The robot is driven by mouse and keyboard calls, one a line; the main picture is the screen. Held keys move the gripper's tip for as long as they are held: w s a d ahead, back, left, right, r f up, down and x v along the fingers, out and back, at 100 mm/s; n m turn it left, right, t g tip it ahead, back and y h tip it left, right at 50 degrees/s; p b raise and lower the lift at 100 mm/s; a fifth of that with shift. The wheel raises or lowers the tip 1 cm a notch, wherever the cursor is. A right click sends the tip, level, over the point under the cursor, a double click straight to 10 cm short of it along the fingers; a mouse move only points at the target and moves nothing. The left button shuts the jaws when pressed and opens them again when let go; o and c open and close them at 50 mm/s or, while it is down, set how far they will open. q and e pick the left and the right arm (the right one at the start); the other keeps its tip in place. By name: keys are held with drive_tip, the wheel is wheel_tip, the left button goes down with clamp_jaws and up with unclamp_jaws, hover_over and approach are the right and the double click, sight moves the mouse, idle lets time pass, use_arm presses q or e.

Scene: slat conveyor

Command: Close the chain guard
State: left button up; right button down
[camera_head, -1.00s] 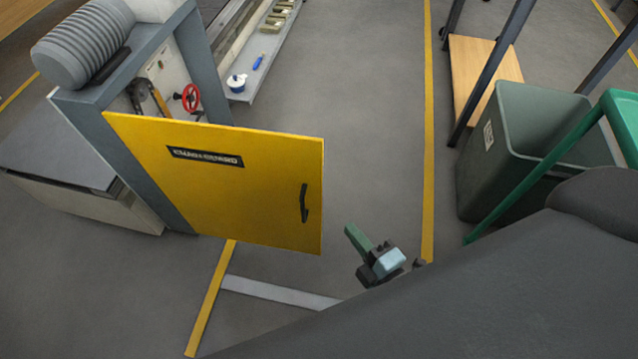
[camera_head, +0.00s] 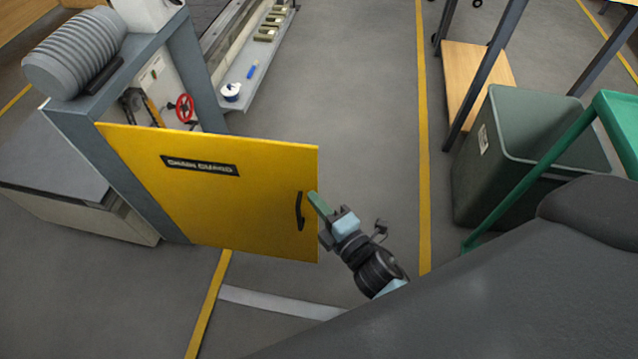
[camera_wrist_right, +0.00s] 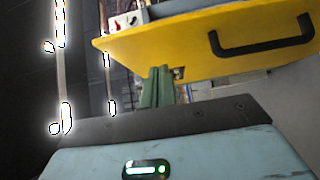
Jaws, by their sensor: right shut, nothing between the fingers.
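The chain guard (camera_head: 215,215) is a yellow door with a black label and a black handle (camera_head: 299,211). It stands swung open from the grey frame (camera_head: 135,165), hinged at the left. My right gripper (camera_head: 319,203) is shut and empty, its green fingers by the door's free edge, just right of the handle. I cannot tell whether they touch the door. In the right wrist view the green fingers (camera_wrist_right: 157,88) show below the yellow door (camera_wrist_right: 190,45), with the handle (camera_wrist_right: 262,46) to their right. My left gripper is not in view.
Inside the frame is a red handwheel (camera_head: 185,107). A conveyor side tray (camera_head: 255,60) holds a white and blue roll and small blocks. A dark green bin (camera_head: 510,165) and green rail stand at the right. Grey floor is clear between door and bin.

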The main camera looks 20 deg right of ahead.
sight(309, 173)
drive_tip(key=shift+w+d, duration=0.35)
drive_tip(key=shift+w, duration=0.3)
drive_tip(key=shift+w+d, duration=0.3)
drive_tip(key=shift+w, duration=0.4)
drive_tip(key=shift+w+d, duration=0.35)
drive_tip(key=shift+w, duration=0.3)
drive_tip(key=shift+w, duration=0.1)
